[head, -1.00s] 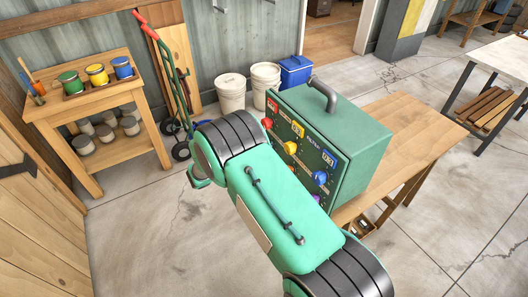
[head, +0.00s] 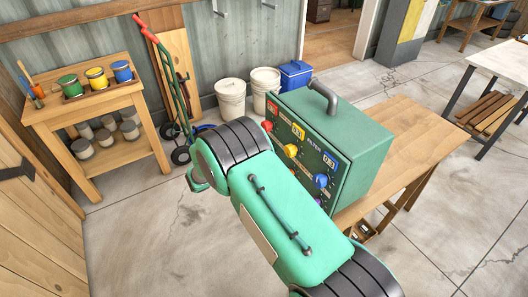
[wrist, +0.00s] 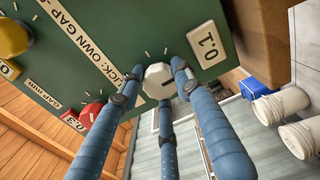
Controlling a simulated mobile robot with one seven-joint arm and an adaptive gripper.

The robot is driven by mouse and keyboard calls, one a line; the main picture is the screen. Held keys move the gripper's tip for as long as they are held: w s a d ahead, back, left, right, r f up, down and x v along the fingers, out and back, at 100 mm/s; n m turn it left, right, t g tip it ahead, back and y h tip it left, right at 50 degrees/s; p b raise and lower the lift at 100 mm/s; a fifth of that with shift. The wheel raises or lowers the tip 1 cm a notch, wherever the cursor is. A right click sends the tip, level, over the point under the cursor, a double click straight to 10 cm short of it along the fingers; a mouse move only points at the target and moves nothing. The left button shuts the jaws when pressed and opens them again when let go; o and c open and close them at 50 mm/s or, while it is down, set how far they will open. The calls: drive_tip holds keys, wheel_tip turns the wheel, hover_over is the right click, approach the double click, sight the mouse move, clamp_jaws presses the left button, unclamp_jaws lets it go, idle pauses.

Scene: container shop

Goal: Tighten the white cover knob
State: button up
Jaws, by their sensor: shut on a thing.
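The white cover knob (wrist: 158,79) shows in the wrist view on the dark green panel (wrist: 110,40), beside a label reading 0.1. My gripper (wrist: 153,86) has blue fingers around it, and is shut on it. A small dark mark shows on the knob's side. In the head view my arm hides the gripper and the white knob. The green cabinet (head: 365,155) stands on a wooden table (head: 425,125), its panel facing my arm.
A yellow knob (wrist: 12,38) and a red knob (wrist: 90,113) sit on the same panel. White buckets (head: 231,98) and a blue bin (head: 296,74) stand by the wall. A shelf with paint cans (head: 95,76) is at left. Floor between is clear.

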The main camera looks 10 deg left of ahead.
drive_tip(key=o, duration=1.2)
drive_tip(key=shift+s+d, duration=0.15)
drive_tip(key=shift+s, duration=0.05)
drive_tip(key=v, duration=1.2)
drive_tip(key=shift+w, duration=0.1)
